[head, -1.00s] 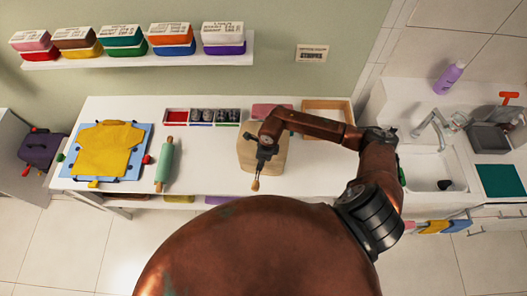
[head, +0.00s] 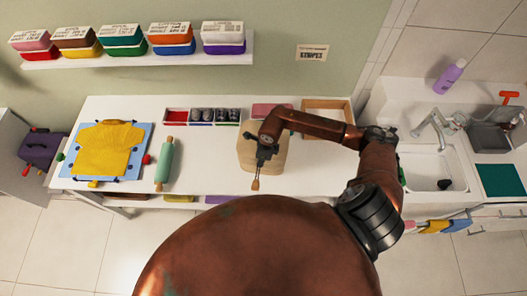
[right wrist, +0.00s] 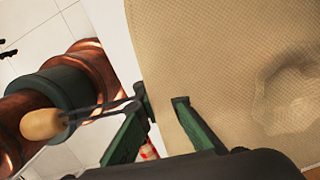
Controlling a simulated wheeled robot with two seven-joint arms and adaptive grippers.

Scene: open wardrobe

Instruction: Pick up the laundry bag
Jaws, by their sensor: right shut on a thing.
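The laundry bag (head: 250,160) is a beige, woven, bulging shape on the white table, under my right arm. In the right wrist view its cloth (right wrist: 215,60) fills the right side and shows a round dent. My right gripper (head: 263,160) is at the bag's near side, shut on it; its green fingers show in the right wrist view (right wrist: 163,102), with cloth between and behind them. A thin dark double cord with a wooden toggle (right wrist: 42,124) sticks out by the fingers; the toggle (head: 255,185) also shows in the head view. The exact grip point is unclear. My left gripper is not in view.
The white table (head: 210,180) also bears a yellow shirt shape (head: 103,148) on a blue board, a green rolling pin (head: 164,160), and a wooden tray (head: 345,107) behind the bag. A sink (head: 435,168) stands at the right.

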